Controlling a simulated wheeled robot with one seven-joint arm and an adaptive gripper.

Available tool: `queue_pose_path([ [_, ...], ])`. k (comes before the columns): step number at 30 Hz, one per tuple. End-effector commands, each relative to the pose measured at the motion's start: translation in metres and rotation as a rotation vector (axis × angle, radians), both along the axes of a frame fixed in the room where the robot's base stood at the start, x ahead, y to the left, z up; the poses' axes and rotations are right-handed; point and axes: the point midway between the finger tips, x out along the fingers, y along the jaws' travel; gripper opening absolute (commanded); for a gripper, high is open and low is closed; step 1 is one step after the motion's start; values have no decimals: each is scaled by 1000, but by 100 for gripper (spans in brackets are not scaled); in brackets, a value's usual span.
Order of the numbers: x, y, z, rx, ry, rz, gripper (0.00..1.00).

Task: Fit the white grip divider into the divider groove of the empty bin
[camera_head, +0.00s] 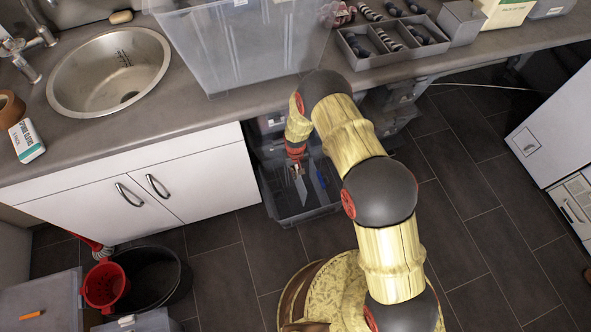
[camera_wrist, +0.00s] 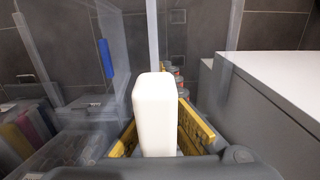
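The white grip divider (camera_wrist: 155,110) stands in the middle of the wrist view, its white grip between the yellow fingers of my gripper (camera_wrist: 158,140). The gripper looks shut on it. In the head view my gripper (camera_head: 297,163) is low under the counter, with a pale thin plate (camera_head: 301,188) hanging below it. This is over or inside a clear grey bin (camera_head: 292,219) on the floor. A blue piece on the bin shows in the wrist view (camera_wrist: 106,58). The groove and the divider's lower edge cannot be made out.
White cabinets (camera_head: 130,185) stand left of the bin, under a counter (camera_head: 100,135) with a sink. A large clear tub (camera_head: 240,45) sits on the counter above. A black bucket (camera_head: 165,275) stands at lower left. Dark floor is open to the right.

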Motion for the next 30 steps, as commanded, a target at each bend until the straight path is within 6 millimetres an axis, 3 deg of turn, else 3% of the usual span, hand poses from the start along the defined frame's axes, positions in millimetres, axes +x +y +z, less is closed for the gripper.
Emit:
queue_pose_path([
  [1,2,0,-12,0,0,3,0],
  [6,5,-1,-29,0,-1,10,0],
  [23,6,-2,-33,2,-2,12,0],
  [30,5,-2,-45,1,-1,12,0],
])
